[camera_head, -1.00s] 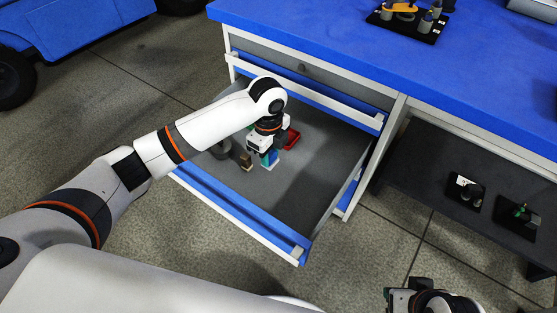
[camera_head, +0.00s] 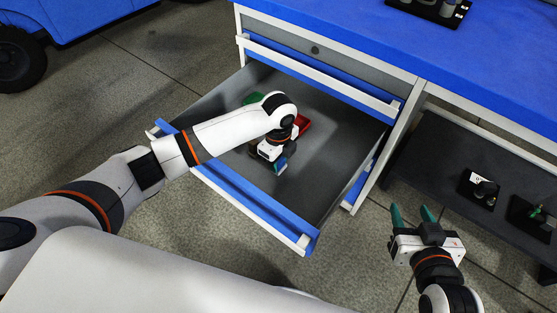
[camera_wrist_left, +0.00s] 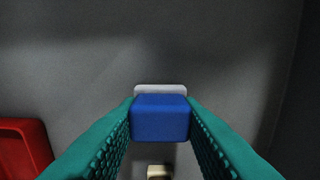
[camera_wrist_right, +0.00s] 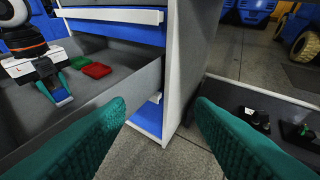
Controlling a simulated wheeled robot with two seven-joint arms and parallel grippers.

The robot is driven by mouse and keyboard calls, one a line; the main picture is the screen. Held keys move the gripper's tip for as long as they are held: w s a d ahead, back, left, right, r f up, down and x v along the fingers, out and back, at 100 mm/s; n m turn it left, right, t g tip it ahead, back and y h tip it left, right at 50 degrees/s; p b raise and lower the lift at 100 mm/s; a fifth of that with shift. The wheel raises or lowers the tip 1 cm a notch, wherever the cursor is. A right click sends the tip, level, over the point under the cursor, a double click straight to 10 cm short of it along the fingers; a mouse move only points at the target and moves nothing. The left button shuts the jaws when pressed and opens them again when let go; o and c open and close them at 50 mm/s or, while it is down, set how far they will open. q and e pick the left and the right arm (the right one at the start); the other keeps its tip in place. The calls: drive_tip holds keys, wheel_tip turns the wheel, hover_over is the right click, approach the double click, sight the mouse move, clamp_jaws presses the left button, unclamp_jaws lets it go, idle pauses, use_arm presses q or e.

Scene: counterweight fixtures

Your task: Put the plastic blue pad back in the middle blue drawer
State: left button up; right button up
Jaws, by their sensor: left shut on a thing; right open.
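The blue pad (camera_wrist_left: 160,117) is a small block with a white layer on its far side. My left gripper (camera_head: 279,166) is shut on it, one teal finger on each side in the left wrist view. The pad (camera_head: 281,165) is inside the open drawer (camera_head: 236,195), over its grey floor. I cannot tell whether it touches the floor. The pad also shows in the right wrist view (camera_wrist_right: 61,97). My right gripper (camera_head: 414,215) is open and empty, outside the drawer to its right.
A red bin (camera_head: 305,123) and a green bin (camera_head: 253,98) lie in the drawer. A small pale block (camera_wrist_left: 159,172) is near the pad. The blue worktop (camera_head: 400,40) is above; a dark shelf (camera_head: 440,150) with black trays stands right. Drawer floor is clear toward the front right.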

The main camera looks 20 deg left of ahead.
use_arm(q)
drive_tip(key=o, duration=1.1)
drive_tip(key=shift+f, duration=0.1)
drive_tip(key=shift+r, duration=0.25)
wheel_tip(320, 180, up, 6)
drive_tip(key=shift+f+p, duration=0.2)
drive_tip(key=shift+p, duration=0.9)
drive_tip(key=shift+r+p, duration=0.85)
drive_tip(key=shift+r, duration=2.25)
use_arm(e)
drive_tip(key=s+d+f+g+h, duration=0.1)
drive_tip(key=s+d+f+g, duration=0.1)
drive_tip(key=s, duration=0.4)
drive_tip(key=s+d+f+g+h, duration=0.1)
drive_tip(key=s+d+f+g, duration=0.1)
drive_tip(key=s+f+g, duration=0.2)
drive_tip(key=shift+s+d+f+g+h, duration=0.3)
drive_tip(key=shift+s+g, duration=1)
drive_tip(key=shift+g, duration=0.4)
use_arm(q)
drive_tip(key=shift+f, duration=0.1)
